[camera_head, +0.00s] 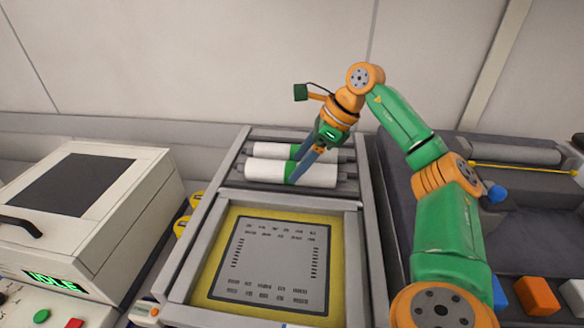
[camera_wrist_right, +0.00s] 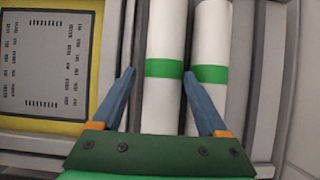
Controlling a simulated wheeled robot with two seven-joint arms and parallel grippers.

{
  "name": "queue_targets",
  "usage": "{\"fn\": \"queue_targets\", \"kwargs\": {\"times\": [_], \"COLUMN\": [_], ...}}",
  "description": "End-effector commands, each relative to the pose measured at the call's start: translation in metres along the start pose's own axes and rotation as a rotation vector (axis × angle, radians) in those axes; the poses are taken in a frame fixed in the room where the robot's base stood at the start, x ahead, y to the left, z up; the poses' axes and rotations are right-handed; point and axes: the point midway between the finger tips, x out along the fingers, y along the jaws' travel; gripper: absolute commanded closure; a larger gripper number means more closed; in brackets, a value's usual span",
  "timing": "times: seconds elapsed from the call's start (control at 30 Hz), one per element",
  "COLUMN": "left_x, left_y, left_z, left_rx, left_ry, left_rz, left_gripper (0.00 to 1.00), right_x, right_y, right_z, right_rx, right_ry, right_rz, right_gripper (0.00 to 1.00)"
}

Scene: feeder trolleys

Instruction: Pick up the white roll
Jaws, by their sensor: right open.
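Two white rolls, each with a green band at its middle, lie side by side across the far end of a grey frame. The front white roll (camera_head: 262,171) also shows in the right wrist view (camera_wrist_right: 162,105). The back white roll (camera_head: 272,150) also shows there (camera_wrist_right: 211,45). My right gripper (camera_head: 297,168) is open and points down over the rolls. In the wrist view its fingers (camera_wrist_right: 158,72) straddle the front roll near the green band, one fingertip over the gap between the rolls. I cannot tell whether they touch it. My left gripper is not in view.
A yellow-edged plate (camera_head: 213,270) with a printed grey sheet (camera_head: 282,262) lies in front of the rolls. A white machine (camera_head: 130,215) with a dark panel stands left. A dark trolley with a grey roller (camera_head: 515,152) and coloured blocks (camera_head: 537,296) is right. A wall is behind.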

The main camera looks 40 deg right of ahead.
Motion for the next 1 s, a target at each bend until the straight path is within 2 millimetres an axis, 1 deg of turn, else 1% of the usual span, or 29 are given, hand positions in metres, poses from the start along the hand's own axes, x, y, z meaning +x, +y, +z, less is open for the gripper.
{"fn": "queue_targets", "kwargs": {"times": [0.03,0.1,0.33,0.37,0.4,0.47,0.5,0.57,0.6,0.87,0.97,1.0], "left_x": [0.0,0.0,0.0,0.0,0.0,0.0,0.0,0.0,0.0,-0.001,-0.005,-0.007], "left_y": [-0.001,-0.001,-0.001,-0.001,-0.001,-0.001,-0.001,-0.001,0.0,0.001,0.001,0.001], "left_z": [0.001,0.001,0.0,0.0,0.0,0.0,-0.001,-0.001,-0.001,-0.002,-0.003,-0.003], "left_rx": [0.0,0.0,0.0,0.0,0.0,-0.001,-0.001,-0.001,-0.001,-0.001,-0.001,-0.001], "left_ry": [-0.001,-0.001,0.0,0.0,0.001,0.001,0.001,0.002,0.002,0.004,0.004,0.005], "left_rz": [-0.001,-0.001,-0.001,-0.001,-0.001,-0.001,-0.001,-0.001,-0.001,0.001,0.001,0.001], "left_gripper": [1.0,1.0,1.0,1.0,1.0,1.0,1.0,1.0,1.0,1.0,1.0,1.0], "right_x": [0.009,0.018,0.021,0.021,0.021,0.02,0.02,0.02,0.02,0.018,0.008,0.001], "right_y": [0.001,0.001,0.0,0.0,0.0,0.0,0.0,0.0,0.0,0.0,0.0,0.0], "right_z": [-0.001,-0.001,0.0,0.0,0.0,0.0,0.0,0.0,0.0,0.002,0.008,0.012], "right_rx": [0.001,0.001,0.001,0.001,0.001,0.001,0.001,0.001,0.001,0.0,0.0,-0.001], "right_ry": [0.005,0.004,0.001,0.001,0.001,0.001,0.001,0.001,0.001,0.0,-0.003,-0.004], "right_rz": [0.005,0.004,0.001,0.001,0.001,0.001,0.001,0.001,0.001,0.001,0.001,0.0], "right_gripper": [0.25,0.25,0.25,0.33,0.44,0.6,0.71,0.87,0.98,0.99,0.99,0.99]}}
